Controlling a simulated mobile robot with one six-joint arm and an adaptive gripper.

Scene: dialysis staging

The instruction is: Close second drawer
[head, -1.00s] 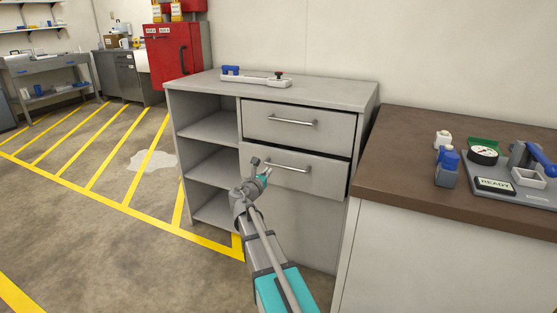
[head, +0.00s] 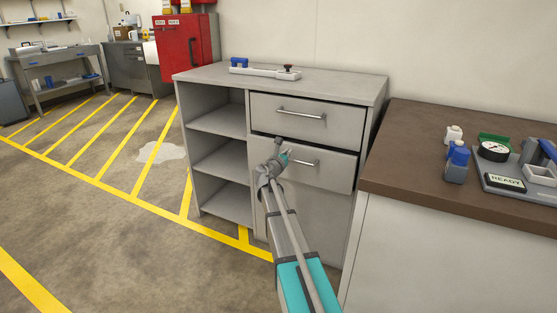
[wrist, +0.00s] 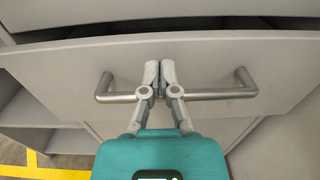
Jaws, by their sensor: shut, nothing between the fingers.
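The second drawer (head: 338,174) is the lower drawer of the grey cabinet. Its front stands out a little from the cabinet, with a dark gap along its top edge. In the wrist view the drawer front (wrist: 220,60) fills most of the picture, and its bar handle (wrist: 215,94) runs across behind the fingers. My gripper (wrist: 159,70) is shut and empty, with its fingertips at the middle of the handle, up close to the drawer front. I cannot tell whether they touch it. In the head view my gripper (head: 284,154) covers the left part of the handle (head: 305,162).
The top drawer (head: 305,120) looks shut. Open shelves (head: 220,125) are on the cabinet's left. A brown-topped counter (head: 410,150) stands close on the right with a bottle (head: 457,165) and a gauge.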

